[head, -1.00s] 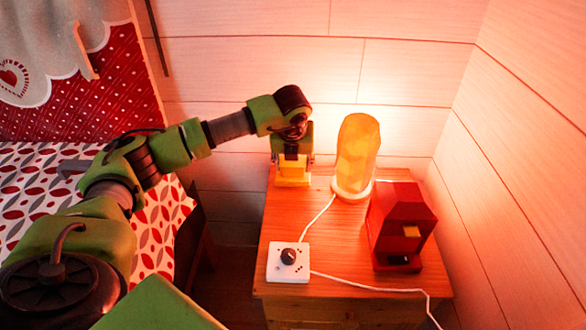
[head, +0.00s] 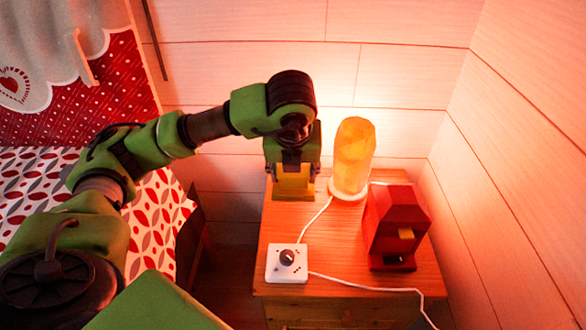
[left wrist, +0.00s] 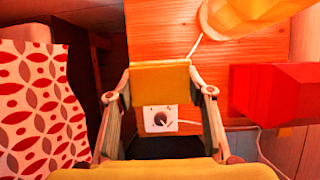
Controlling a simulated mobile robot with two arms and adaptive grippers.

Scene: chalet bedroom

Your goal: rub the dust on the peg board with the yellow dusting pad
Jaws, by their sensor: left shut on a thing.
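The yellow dusting pad (head: 293,184) is a small block held in my left gripper (head: 293,167), over the back left part of the wooden nightstand (head: 325,235). In the left wrist view the pad (left wrist: 160,78) sits between the two fingers, which are shut on it. It looks lifted off the nightstand top, though its underside is hidden. I cannot make out a peg board or dust in either view. My right gripper is not in view.
A glowing orange lamp (head: 353,152) stands at the back of the nightstand, right of my gripper. A red house-shaped box (head: 394,225) is at the right. A white knob panel (head: 287,263) with a cable (head: 350,285) lies in front. A bed (head: 160,210) is at the left.

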